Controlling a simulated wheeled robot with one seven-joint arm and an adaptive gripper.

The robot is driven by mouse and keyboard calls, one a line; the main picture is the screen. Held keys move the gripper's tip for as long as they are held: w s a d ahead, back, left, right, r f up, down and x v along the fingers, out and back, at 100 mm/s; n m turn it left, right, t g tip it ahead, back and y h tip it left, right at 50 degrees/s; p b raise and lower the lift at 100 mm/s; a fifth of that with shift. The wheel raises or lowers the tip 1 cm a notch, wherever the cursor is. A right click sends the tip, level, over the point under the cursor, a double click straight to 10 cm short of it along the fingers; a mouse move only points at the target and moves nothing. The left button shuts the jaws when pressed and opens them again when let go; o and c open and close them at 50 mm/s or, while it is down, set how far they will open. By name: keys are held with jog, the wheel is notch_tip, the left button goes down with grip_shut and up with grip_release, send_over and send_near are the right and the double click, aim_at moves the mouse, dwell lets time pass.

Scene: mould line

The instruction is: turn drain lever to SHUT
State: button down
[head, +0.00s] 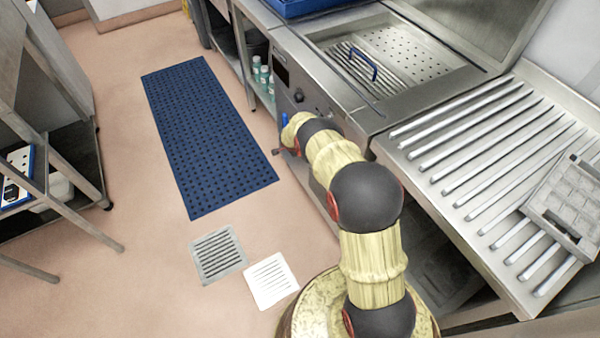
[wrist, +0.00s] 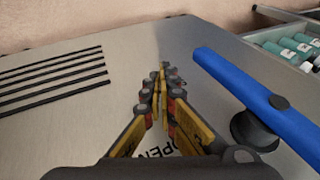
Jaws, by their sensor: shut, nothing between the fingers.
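The drain lever (wrist: 255,98) is a blue bar on a dark round pivot, on the right of the wrist view. It runs slantwise from upper middle to the lower right edge, on a grey metal panel (wrist: 135,65). A small blue piece, likely the lever, shows beside my arm in the head view (head: 285,118). My gripper (wrist: 163,78) is shut and empty, to the left of the lever with a visible gap. Behind its fingers the panel bears the printed word OPEN (wrist: 165,150), partly covered. No SHUT mark shows. My arm hides most of the gripper in the head view.
Dark vent slots (wrist: 50,78) lie left on the panel. Bottles (wrist: 298,48) stand on a shelf past the lever; they also show in the head view (head: 262,75). A ribbed metal drainboard (head: 480,150) lies right of my arm. A blue mat (head: 205,130) lies on the floor.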

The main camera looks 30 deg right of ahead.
jog(key=s+a+p, duration=0.2)
jog(key=s, duration=0.8)
jog(key=shift+a, duration=0.25)
jog(key=shift+r, duration=0.1)
dwell(0.3)
